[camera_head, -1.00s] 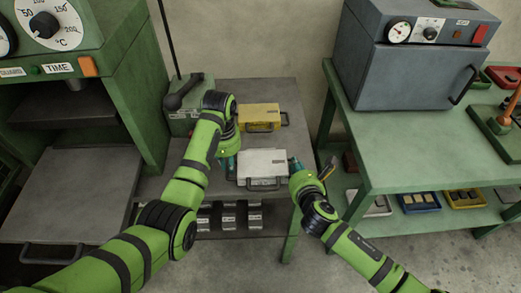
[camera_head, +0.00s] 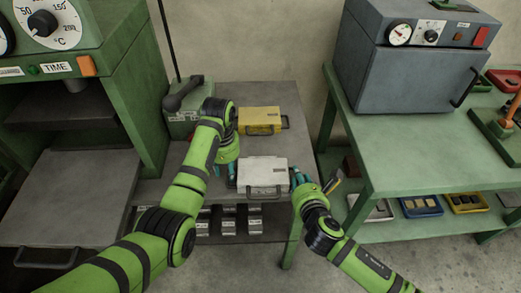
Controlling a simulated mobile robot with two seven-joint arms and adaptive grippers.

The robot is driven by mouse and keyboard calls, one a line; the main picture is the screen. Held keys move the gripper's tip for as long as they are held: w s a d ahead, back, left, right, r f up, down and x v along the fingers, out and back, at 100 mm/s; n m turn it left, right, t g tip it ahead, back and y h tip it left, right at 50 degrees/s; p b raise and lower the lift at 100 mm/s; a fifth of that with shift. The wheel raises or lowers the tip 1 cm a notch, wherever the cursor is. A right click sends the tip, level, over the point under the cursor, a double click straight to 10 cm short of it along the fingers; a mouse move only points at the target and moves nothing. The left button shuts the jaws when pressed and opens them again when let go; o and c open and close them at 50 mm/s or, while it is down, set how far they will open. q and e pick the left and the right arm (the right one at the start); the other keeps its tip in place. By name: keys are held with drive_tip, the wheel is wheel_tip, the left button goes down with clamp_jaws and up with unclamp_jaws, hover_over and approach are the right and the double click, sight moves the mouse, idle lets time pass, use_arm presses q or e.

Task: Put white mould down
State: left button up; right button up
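The white mould (camera_head: 263,172), a flat pale case with a dark front handle, is level over the front part of the grey-topped bench (camera_head: 283,97). I cannot tell whether it touches the bench top. My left gripper (camera_head: 231,172) is at its left side and my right gripper (camera_head: 295,178) is at its right side. Their teal fingers appear closed on its two edges, though the fingertips are partly hidden.
A yellow mould (camera_head: 260,120) lies behind the white one on the bench. A green box with a dark handset (camera_head: 184,103) stands back left. A green press (camera_head: 115,80) is left, a green table (camera_head: 420,140) with an oven (camera_head: 410,75) right. Metal blocks (camera_head: 228,223) sit below.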

use_arm(q)
drive_tip(key=shift+s+d, duration=0.1)
use_arm(e)
drive_tip(key=v, duration=0.5)
drive_tip(key=shift+s+r, duration=0.1)
drive_tip(key=shift+r, duration=0.25)
idle(0.7)
use_arm(q)
drive_tip(key=shift+o, duration=0.4)
